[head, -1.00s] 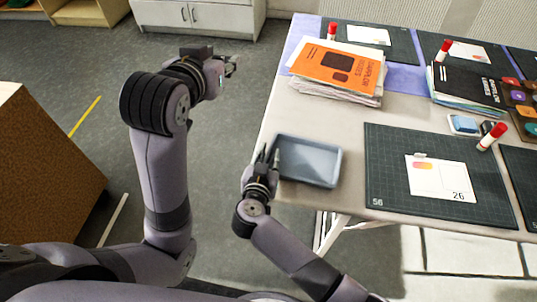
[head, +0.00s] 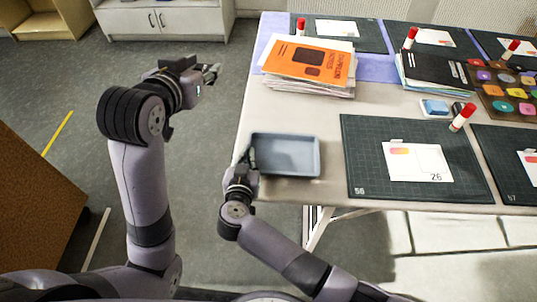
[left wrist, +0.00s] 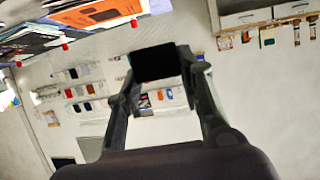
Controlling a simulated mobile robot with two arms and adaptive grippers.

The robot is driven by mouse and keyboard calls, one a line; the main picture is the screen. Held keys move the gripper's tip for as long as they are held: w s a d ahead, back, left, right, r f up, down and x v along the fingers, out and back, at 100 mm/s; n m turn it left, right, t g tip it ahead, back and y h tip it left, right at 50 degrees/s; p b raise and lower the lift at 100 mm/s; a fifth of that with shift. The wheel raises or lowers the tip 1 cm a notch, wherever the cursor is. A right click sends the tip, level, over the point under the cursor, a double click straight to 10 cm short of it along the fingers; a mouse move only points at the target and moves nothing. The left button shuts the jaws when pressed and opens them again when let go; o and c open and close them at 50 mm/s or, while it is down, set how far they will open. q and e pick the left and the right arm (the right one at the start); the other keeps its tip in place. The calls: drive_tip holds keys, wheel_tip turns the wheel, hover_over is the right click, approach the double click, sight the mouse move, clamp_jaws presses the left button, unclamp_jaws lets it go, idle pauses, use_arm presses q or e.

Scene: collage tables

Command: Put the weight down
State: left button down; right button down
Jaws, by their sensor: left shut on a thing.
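My left gripper (head: 211,75) is held out over the floor, left of the table. In the left wrist view its two fingers (left wrist: 158,80) are shut on a dark block (left wrist: 157,62), which looks like the weight. In the head view I cannot make the weight out clearly. My right gripper (head: 246,160) is at the left edge of a blue-grey tray (head: 288,154) on the table's near left corner. Its fingertips are close to the tray wall, and I cannot tell whether they are closed on it. The tray looks empty.
The table (head: 330,112) has a cutting mat (head: 365,170) with a card (head: 418,162), a glue stick (head: 462,117), a blue pad (head: 434,107) and a stack of magazines (head: 308,65). A bare strip lies behind the tray. A brown box (head: 30,215) stands at left.

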use_arm(q)
drive_tip(key=w+d+f+m+g+h, duration=0.3)
drive_tip(key=d+f+m+h, duration=0.3)
drive_tip(key=d+f, duration=0.15)
drive_tip(key=m+g+h, duration=0.6)
drive_tip(key=m+g, duration=0.4)
drive_tip(key=m, duration=0.1)
hover_over(269, 156)
wheel_tip(269, 156, down, 8)
wheel_tip(269, 156, down, 10)
drive_tip(key=shift+f, duration=0.15)
drive_tip(key=shift+a, duration=0.1)
